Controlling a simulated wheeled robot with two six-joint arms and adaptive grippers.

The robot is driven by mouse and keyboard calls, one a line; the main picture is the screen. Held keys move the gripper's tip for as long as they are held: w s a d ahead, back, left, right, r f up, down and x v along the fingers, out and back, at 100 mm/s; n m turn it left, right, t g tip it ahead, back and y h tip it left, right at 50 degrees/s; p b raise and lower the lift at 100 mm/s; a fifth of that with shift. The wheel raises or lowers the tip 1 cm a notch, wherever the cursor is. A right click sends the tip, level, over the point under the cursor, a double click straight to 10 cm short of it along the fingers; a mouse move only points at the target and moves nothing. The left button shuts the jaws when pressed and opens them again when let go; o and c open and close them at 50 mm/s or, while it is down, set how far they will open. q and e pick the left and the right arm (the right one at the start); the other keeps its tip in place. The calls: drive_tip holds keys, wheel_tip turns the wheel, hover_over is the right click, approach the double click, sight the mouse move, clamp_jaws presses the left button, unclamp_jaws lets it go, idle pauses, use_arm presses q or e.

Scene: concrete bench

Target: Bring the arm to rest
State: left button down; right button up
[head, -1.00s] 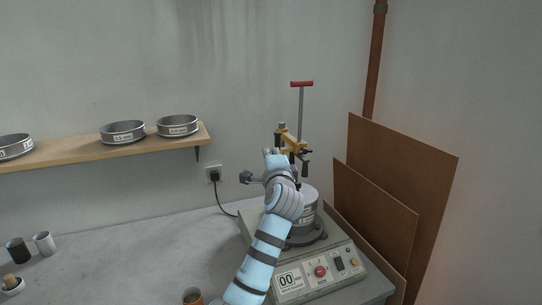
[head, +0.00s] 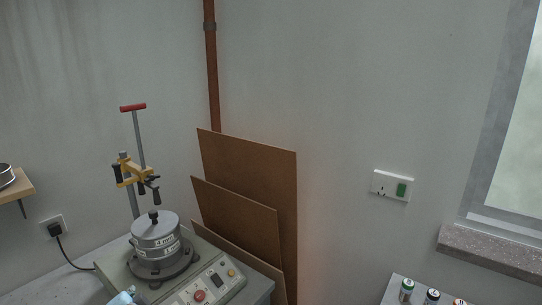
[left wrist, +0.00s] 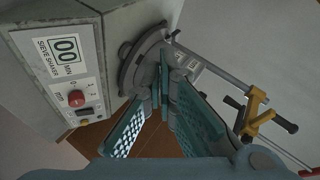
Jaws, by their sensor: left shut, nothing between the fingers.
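My left gripper (left wrist: 163,78) shows in the left wrist view with its teal fingers closed together at the tips and nothing between them. It points toward the sieve shaker (left wrist: 75,75), whose panel reads "00" and stands at the left of that view. In the head view only a small light-blue piece of my left arm (head: 122,298) shows at the bottom left, in front of the sieve shaker (head: 205,285). The gripper fingers cannot be made out there. My right gripper is in no frame.
A sieve stack (head: 156,233) sits on the shaker beside the yellow clamp (head: 133,170) and its red-handled rod. Brown boards (head: 262,170) lean on the wall to the right. Small cylinders (head: 431,297) stand on a grey surface at the bottom right.

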use_arm(q)
drive_tip(key=s+d+f+n+g+h, duration=0.25)
drive_tip(key=s+f, duration=0.25)
drive_tip(key=s, duration=0.5)
drive_tip(key=s+d+f+n+g+h, duration=0.15)
drive_tip(key=s+d+f, duration=0.3)
drive_tip(key=s, duration=0.65)
drive_tip(key=s+d+f+n+g+h, duration=0.25)
drive_tip(key=s+f, duration=0.35)
drive_tip(key=s, duration=0.4)
wheel_tip(320, 180, down, 19)
drive_tip(key=s+g, duration=0.1)
drive_tip(key=g, duration=0.1)
drive_tip(key=s+a+f, duration=0.1)
drive_tip(key=s+f, duration=1.2)
drive_tip(key=s, duration=0.1)
drive_tip(key=shift+s+a+f+g, duration=0.2)
drive_tip(key=shift+s+a+g, duration=0.1)
drive_tip(key=shift+g, duration=0.15)
